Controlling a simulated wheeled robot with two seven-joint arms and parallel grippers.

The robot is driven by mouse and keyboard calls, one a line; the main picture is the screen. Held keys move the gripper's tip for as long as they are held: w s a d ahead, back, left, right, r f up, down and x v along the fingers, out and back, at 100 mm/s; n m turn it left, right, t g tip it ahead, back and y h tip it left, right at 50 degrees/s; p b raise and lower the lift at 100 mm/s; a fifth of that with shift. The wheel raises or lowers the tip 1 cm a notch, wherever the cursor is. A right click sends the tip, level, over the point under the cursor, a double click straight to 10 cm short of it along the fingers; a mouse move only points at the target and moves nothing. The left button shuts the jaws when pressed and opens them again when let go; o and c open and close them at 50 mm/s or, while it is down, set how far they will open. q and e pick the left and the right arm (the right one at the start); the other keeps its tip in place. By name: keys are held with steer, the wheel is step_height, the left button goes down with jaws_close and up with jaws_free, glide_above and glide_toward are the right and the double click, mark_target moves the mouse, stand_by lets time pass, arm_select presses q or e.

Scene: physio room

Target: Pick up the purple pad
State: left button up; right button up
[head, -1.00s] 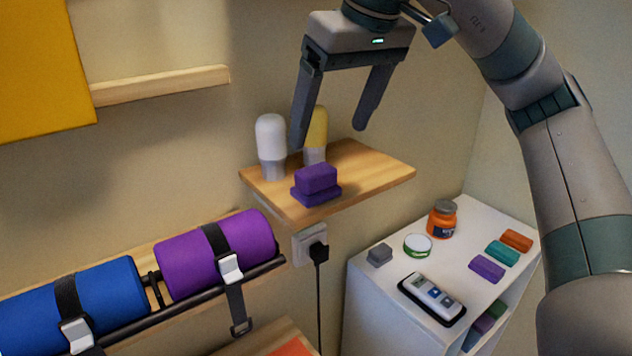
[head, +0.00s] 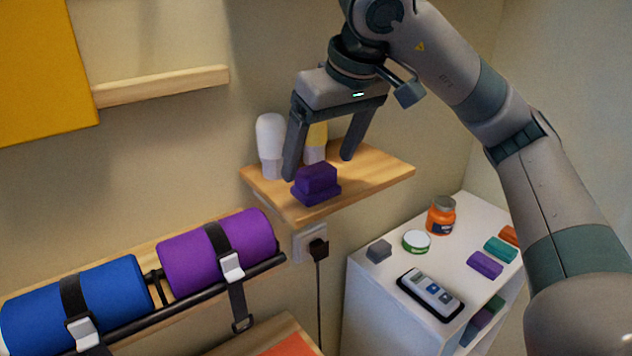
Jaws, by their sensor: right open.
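A purple pad (head: 316,182) sits near the front edge of the small wooden wall shelf (head: 377,169). It looks like a block on a wider, flat purple base. My right gripper (head: 318,168) is open, with its fingers pointing down above the shelf. Its left fingertip shows close to the pad's upper left side, and the other fingertip is to the right and farther back. I cannot tell whether the left finger touches the pad. Another flat purple piece (head: 485,264) lies on the white cabinet at the right. My left gripper is not in view.
A white bottle (head: 270,145) and a yellow bottle (head: 317,141) stand behind the pad on the shelf. The white cabinet (head: 372,290) holds a jar (head: 441,215), a tin (head: 416,241) and a remote-like device (head: 430,295). Strapped blue (head: 75,305) and purple rolls (head: 190,258) lie left.

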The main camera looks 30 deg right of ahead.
mark_target(316, 168)
steer(key=shift+p+x, duration=1.35)
steer(key=shift+x, duration=0.7)
steer(key=shift+w+f, duration=0.35)
steer(key=shift+f, duration=0.1)
steer(key=shift+c, duration=0.2)
steer(key=c, duration=1.1)
steer(key=shift+r, duration=0.1)
